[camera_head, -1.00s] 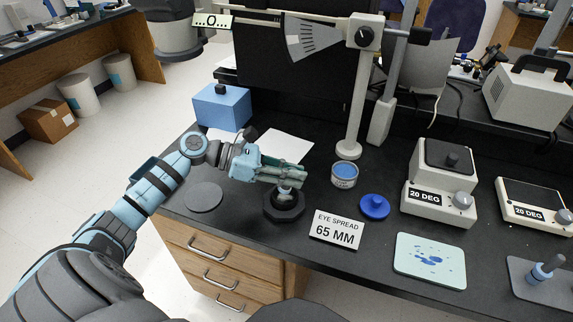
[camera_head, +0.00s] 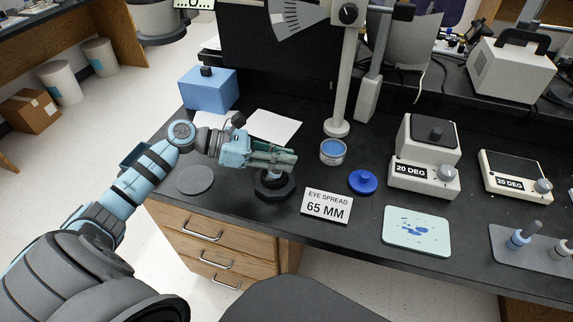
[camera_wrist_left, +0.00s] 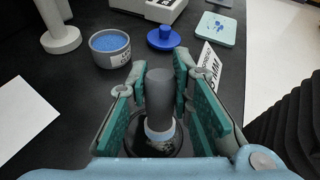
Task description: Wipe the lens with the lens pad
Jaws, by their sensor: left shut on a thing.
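My left gripper (camera_head: 290,159) reaches in from the left, over a black round stand (camera_head: 273,192). In the left wrist view its green-padded fingers are shut on a grey upright knob (camera_wrist_left: 160,88) with a pale blue band at its foot. The knob's foot stands over a dark disc, and I cannot tell whether it touches the stand. I cannot tell whether this is the lens pad, and no lens shows clearly. A mint-green plate (camera_head: 417,231) with blue blotches lies at the front right. My right gripper is not in view.
A tin of blue stuff (camera_head: 333,151), a blue knobbed lid (camera_head: 363,182) and the eye spread sign (camera_head: 327,206) stand right of my gripper. A grey disc (camera_head: 195,180) lies left. A tray (camera_head: 503,263) with upright pegs and two 20 DEG devices (camera_head: 424,174) are further right.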

